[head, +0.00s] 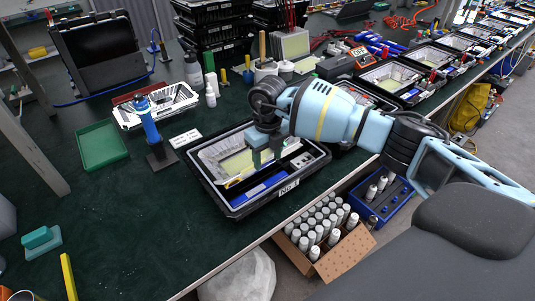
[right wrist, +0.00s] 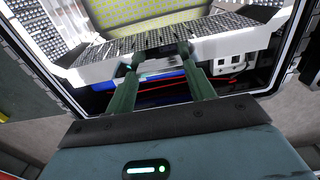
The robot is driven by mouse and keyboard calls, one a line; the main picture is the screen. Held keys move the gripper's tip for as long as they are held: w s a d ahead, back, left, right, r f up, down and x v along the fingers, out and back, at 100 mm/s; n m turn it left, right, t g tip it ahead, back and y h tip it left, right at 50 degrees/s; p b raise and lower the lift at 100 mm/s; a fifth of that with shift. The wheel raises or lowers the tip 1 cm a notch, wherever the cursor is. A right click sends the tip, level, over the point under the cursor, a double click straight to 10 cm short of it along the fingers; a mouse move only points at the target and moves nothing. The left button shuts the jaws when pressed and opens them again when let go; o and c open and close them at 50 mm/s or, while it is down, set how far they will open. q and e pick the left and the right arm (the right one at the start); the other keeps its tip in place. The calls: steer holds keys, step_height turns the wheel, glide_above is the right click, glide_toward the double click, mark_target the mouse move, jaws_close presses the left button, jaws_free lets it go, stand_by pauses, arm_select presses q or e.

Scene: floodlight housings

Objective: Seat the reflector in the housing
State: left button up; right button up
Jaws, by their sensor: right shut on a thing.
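My right gripper (head: 263,157) reaches down over the black housing (head: 222,203) marked No 1 at the front of the bench. It is shut on the near edge of the white, faceted reflector (head: 208,154). In the right wrist view the fingertips (right wrist: 161,53) meet the near wall of the reflector (right wrist: 225,47), with a yellow dotted panel (right wrist: 140,10) beyond. The reflector lies within the housing's outline. I cannot tell whether it rests fully on the bottom. The fingers hide part of its near edge. My left gripper is out of view.
Blue and red parts and a white block (right wrist: 230,64) lie along the housing's near side. A cardboard box (head: 340,255) of canisters stands below the bench edge.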

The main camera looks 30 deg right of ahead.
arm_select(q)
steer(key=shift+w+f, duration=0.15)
arm_select(e)
steer(key=shift+f, duration=0.4)
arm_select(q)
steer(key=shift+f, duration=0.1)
arm_select(e)
steer(key=shift+f, duration=0.25)
steer(key=o, duration=1.4)
steer(key=shift+c, duration=0.2)
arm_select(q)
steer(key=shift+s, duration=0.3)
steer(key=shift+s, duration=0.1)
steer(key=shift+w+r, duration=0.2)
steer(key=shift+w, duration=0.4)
arm_select(e)
step_height(320, 180, up, 8)
steer(key=shift+f, duration=0.1)
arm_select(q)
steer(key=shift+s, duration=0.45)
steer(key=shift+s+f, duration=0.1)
